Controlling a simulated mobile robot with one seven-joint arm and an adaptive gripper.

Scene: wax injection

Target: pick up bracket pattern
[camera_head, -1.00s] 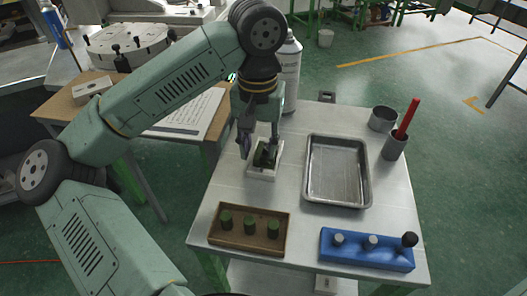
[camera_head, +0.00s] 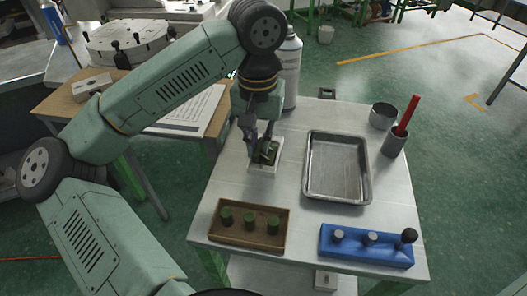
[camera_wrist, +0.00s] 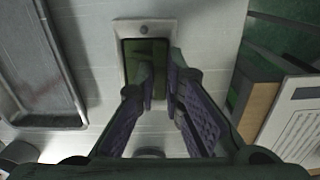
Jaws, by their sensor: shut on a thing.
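The bracket pattern (camera_wrist: 147,50) is a dark green piece at a small white block (camera_head: 262,168) on the white table. My gripper (camera_head: 263,152) points down at it and is shut on it. In the wrist view my gripper (camera_wrist: 160,82) has its fingers on either side of the pattern's raised part. The pattern's flat part lies within the pale frame of the block (camera_wrist: 145,28). The fingers partly hide the pattern in both views, and I cannot tell whether it has left the block.
A metal tray (camera_head: 338,200) lies right of the block. A brown rack (camera_head: 250,241) with green cylinders and a blue rack (camera_head: 366,258) with pegs stand at the front. A spray can (camera_head: 290,70), a metal cup (camera_head: 382,115) and a holder with a red stick (camera_head: 394,146) stand farther back.

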